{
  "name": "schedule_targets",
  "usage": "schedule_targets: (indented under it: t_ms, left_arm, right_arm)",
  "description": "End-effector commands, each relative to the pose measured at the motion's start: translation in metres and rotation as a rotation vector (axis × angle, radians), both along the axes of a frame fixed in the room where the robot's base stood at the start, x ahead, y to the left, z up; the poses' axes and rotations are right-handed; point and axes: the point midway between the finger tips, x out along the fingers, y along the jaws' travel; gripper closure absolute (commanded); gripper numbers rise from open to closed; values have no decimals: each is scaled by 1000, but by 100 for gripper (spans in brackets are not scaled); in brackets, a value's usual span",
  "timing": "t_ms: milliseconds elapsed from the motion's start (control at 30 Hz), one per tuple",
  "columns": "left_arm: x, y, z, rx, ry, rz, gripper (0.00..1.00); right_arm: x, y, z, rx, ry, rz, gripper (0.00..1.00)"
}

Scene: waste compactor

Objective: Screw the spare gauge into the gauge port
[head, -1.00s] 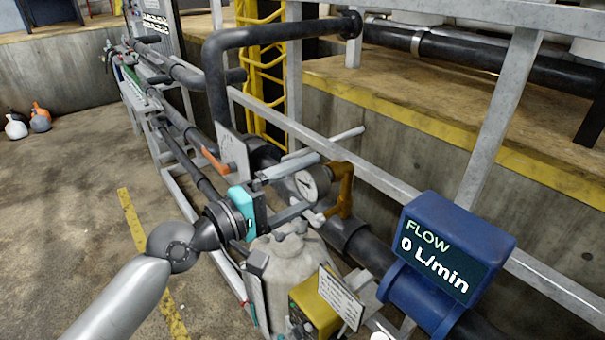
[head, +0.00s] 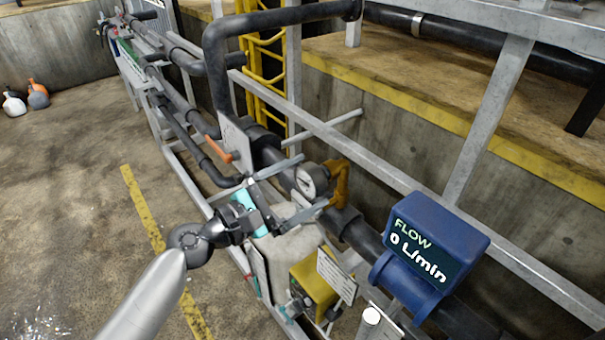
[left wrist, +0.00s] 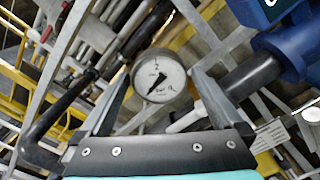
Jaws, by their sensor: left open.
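A round gauge (head: 312,180) with a white dial and dark rim is at the ochre pipe fitting (head: 340,185); its thread is hidden, so I cannot tell how it is seated. In the left wrist view the gauge (left wrist: 159,78) faces me, its black needle pointing down-left. My left gripper (head: 298,187) is open in front of the dial. Its two fingers appear on either side of the gauge in the wrist view, with no clear contact. No second gauge shows. My right gripper is not in view.
A blue flow meter (head: 434,247) reading 0 L/min is to the right. A pale tank (head: 288,238) and a yellow box (head: 312,283) stand below the gripper. A grey rail (head: 365,160) and an orange-handled lever (head: 220,151) are close by.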

Motion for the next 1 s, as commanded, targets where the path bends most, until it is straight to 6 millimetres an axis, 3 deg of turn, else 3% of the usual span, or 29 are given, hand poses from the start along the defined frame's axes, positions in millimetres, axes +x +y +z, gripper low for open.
schedule_targets:
  t_ms: [33, 200, 367, 700, 1000]
  left_arm:
    - [0, 0, 5, -36, 51, 2, 0]
    - [0, 0, 3, -122, 168, 0, 0]
    - [0, 0, 0, -165, 227, 0, 0]
    - [0, 0, 1, -368, 505, 0, 0]
    - [0, 0, 1, -392, 539, 0, 0]
  right_arm:
    - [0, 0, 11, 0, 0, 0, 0]
    - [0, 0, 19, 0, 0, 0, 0]
    - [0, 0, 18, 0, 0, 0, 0]
    - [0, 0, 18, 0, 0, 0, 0]
    - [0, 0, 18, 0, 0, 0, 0]
